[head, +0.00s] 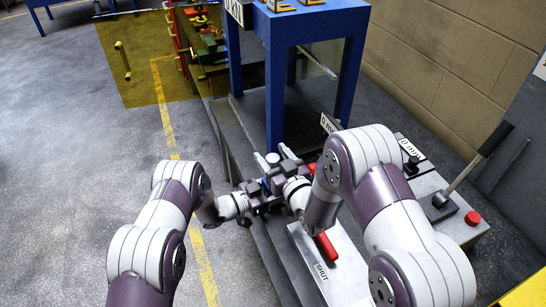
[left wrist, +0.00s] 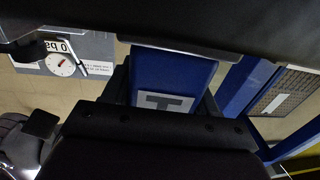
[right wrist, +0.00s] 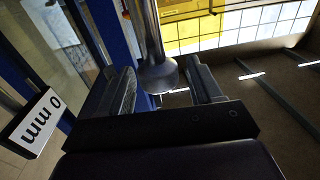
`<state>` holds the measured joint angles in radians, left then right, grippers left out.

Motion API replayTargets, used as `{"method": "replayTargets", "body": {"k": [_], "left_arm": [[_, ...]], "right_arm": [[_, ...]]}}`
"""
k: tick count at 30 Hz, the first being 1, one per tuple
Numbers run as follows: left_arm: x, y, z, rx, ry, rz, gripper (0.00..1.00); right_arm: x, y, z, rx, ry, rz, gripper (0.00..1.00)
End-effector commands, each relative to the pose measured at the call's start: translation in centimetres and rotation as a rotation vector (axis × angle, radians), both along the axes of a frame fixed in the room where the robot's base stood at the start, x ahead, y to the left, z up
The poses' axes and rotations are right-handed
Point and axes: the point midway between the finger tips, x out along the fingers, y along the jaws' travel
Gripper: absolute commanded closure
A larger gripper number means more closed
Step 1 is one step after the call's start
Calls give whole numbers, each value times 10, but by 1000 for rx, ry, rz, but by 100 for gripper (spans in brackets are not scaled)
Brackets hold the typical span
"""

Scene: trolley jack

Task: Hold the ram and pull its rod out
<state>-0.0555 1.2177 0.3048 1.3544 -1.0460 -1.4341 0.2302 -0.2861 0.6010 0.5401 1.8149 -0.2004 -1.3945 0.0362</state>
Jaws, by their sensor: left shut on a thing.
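My left gripper (head: 258,186) and right gripper (head: 284,163) are close together in the middle of the head view, beside the blue press frame (head: 276,95). The left is shut on the ram, whose body is mostly hidden by the grippers. A dark shape (left wrist: 205,22) crosses the top of the left wrist view; I cannot tell if it is the ram. In the right wrist view the ram's bright metal rod (right wrist: 157,72) has a rounded end between my right gripper's fingers (right wrist: 165,90). Gaps show on both sides of it, and the fingers are open.
A panel with a lever (head: 480,165) and a red button (head: 473,218) stands at the right. A pale plate marked SHUT (head: 325,268) with a red handle (head: 326,247) lies in front. A "0 mm" sign (right wrist: 36,124) is near my right gripper. Open floor lies at the left.

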Motion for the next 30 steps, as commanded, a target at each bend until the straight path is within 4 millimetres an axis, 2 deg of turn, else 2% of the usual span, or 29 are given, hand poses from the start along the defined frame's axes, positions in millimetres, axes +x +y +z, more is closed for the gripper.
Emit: {"method": "replayTargets", "body": {"k": [5,8,15,18,22,30], "left_arm": [[-1,0,-1,2,2,-1,97],[-1,0,-1,2,1,-1,97],[-1,0,-1,2,1,-2,97],[-1,0,-1,1,0,-2,97],[-1,-1,-1,1,0,-2,97],[0,-1,0,1,-2,-2,97]], "right_arm": [[-6,-4,-2,-2,4,-1,36],[-24,-13,-2,-2,4,-1,36],[-80,-43,-2,-2,4,-3,36],[-96,-50,-1,0,1,-1,36],[-106,-56,-1,-1,0,-1,36],[-107,-56,-1,0,-1,0,36]]}}
